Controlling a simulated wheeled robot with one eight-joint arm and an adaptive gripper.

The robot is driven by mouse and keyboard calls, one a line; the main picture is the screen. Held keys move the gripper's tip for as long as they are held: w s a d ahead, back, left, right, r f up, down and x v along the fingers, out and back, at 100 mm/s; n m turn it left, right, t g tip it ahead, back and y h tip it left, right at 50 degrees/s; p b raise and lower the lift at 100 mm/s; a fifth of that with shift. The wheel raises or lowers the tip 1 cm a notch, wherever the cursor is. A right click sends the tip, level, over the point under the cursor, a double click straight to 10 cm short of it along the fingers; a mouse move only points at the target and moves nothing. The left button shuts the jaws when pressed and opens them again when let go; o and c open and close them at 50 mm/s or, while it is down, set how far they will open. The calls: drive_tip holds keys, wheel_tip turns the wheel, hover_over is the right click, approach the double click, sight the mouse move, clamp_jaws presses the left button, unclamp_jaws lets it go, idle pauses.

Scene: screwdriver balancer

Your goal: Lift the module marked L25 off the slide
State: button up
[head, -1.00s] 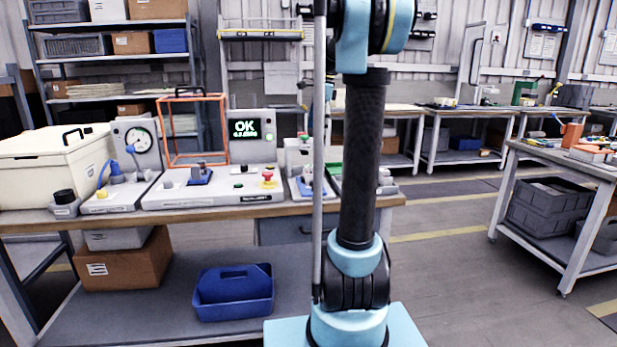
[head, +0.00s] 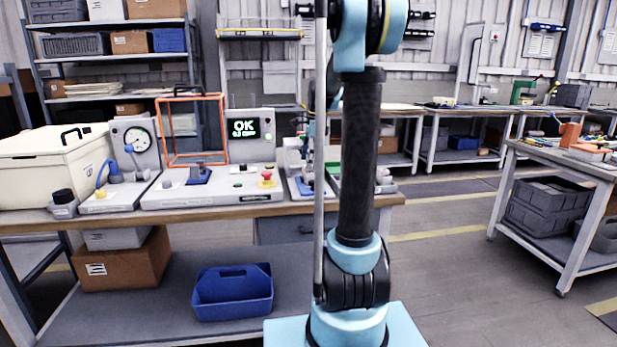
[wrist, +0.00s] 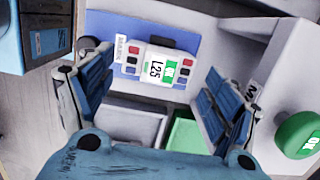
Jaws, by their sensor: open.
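The module marked L25 (wrist: 155,70) is a small pale block with a green label in the wrist view. It sits on the blue slide (wrist: 108,24), with red and dark parts on both sides of it. My gripper (wrist: 153,76) is open, with one blue-padded finger to the left of the module and one to the right. Neither finger appears to touch it, though the height gap is hard to judge. In the head view the blue slide (head: 304,187) shows only partly beside my arm, and the module cannot be made out there.
In the wrist view a white bin (wrist: 135,122) and a green bin (wrist: 188,133) lie near the slide. A green OK button (wrist: 298,135) stands at the right. In the head view an orange frame (head: 228,130) and an OK screen (head: 243,128) stand left of the slide.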

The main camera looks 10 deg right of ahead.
drive_tip(key=f, duration=0.4)
drive_tip(key=shift+a, duration=0.35)
drive_tip(key=c, duration=1.3)
drive_tip(key=shift+r, duration=5.05)
